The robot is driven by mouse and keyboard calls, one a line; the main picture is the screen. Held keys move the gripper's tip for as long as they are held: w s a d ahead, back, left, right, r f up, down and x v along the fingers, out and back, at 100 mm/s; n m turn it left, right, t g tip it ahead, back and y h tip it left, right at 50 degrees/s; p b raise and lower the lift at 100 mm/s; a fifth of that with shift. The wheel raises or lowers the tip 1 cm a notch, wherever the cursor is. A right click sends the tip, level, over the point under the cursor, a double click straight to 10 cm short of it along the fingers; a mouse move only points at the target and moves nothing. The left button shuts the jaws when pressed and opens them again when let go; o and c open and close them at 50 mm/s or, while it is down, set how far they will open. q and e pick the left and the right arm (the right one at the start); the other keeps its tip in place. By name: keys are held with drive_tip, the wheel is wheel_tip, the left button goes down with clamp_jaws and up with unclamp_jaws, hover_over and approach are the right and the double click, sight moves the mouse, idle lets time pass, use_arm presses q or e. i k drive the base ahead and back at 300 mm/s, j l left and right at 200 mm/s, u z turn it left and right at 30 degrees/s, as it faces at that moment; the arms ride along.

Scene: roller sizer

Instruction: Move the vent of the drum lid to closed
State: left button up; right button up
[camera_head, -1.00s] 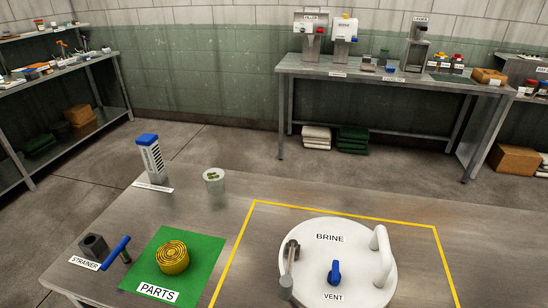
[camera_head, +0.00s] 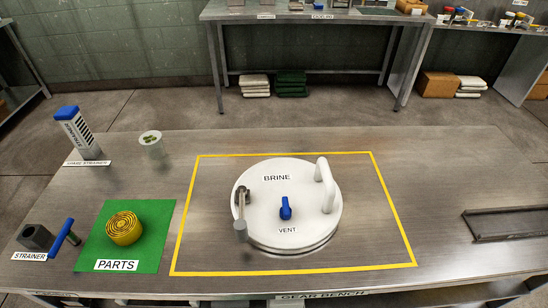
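The white round drum lid (camera_head: 262,218) lies on the steel bench inside a yellow taped rectangle. It is marked BRINE and VENT. The blue vent knob (camera_head: 285,208) stands near the lid's middle, just above the VENT label, with its long side running roughly up and down in the picture. I cannot tell from this whether the vent is open or closed. A white arched handle (camera_head: 325,185) is on the lid's right side, and a grey metal lever (camera_head: 240,218) is on its left. Neither of my grippers shows in the head view.
A green PARTS mat (camera_head: 91,247) with a yellow ribbed piece (camera_head: 124,229) lies left of the tape. A dark frame (camera_head: 508,223) lies at right.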

sight(285, 211)
drive_tip(key=z, duration=0.55)
drive_tip(key=k+j+z, duration=0.2)
drive_tip(key=z, duration=0.15)
drive_tip(key=k+j+z, duration=0.1)
drive_tip(key=k+z, duration=0.15)
drive_tip(key=z, duration=0.15)
drive_tip(key=k+z, duration=0.35)
drive_tip(key=i, duration=0.1)
